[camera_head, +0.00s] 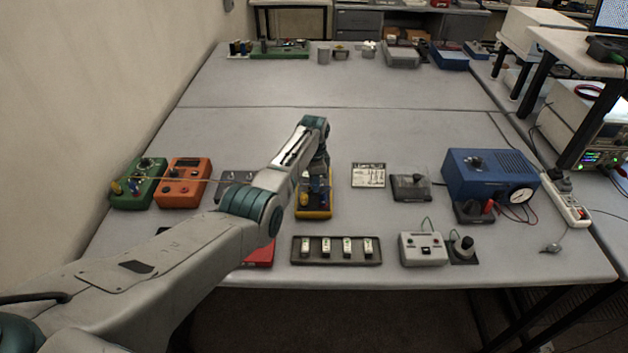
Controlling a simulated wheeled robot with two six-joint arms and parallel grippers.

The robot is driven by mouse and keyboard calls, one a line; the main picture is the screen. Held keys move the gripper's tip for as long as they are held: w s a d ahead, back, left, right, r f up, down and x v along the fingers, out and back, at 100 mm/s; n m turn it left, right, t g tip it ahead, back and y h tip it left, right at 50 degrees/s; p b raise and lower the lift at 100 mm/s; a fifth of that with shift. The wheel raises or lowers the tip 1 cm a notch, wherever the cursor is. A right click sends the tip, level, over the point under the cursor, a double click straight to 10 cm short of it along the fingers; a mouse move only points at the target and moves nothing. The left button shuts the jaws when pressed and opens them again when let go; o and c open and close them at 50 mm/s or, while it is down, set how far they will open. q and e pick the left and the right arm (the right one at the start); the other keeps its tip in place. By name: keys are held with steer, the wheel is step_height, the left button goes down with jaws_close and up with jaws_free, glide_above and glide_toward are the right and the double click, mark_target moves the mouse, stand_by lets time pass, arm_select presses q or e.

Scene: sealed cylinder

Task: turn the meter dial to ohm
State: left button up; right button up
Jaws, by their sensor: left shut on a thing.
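The meter, a yellow-cased box (314,214), lies near the front middle of the table. My left gripper (314,188) reaches down over it from above. It is shut on what appears to be the meter's dial. The gripper and wrist hide the dial and its markings, so I cannot tell where the dial points. My right gripper is not in view.
A tray (337,262) with several small pieces lies in front. Green (140,183) and orange (183,182) boxes stand at the left. A grey box (422,249) and a blue box with a gauge (489,174) stand to the right.

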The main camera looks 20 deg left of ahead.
arm_select(q)
steer(key=o, duration=1)
steer(key=shift+c, duration=0.2)
steer(key=shift+r, duration=0.1)
step_height(320, 180, up, 11)
steer(key=b, duration=0.2)
steer(key=shift+b, duration=0.4)
steer(key=shift+f, duration=0.2)
